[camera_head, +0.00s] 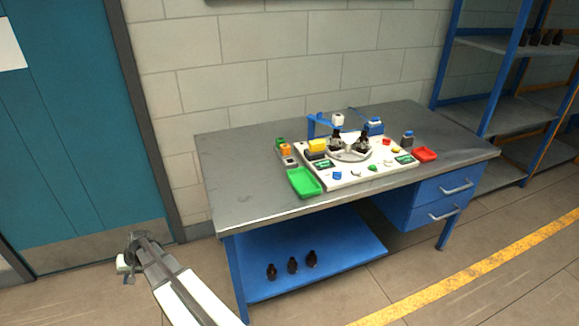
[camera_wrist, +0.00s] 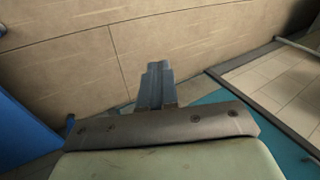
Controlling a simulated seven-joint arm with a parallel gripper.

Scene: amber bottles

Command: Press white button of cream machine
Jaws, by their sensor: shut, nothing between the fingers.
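The cream machine (camera_head: 355,181) sits on the grey workbench. It carries a round dial with two dark bottles, a blue arm, and small coloured controls on its front. Small pale controls show there, but they are too small to tell which is the white button. My gripper (camera_head: 128,260) is at the lower left of the head view, low beside the bench and well apart from the machine. In the wrist view my gripper's fingers (camera_wrist: 155,82) are together and empty, with the wall and floor beyond them. The machine does not show in the wrist view.
The workbench (camera_head: 240,190) has bare top at its left. A green tray (camera_head: 304,182) lies at the machine's left and a red tray (camera_head: 426,155) at its right. A teal door (camera_head: 70,130) is at the left.

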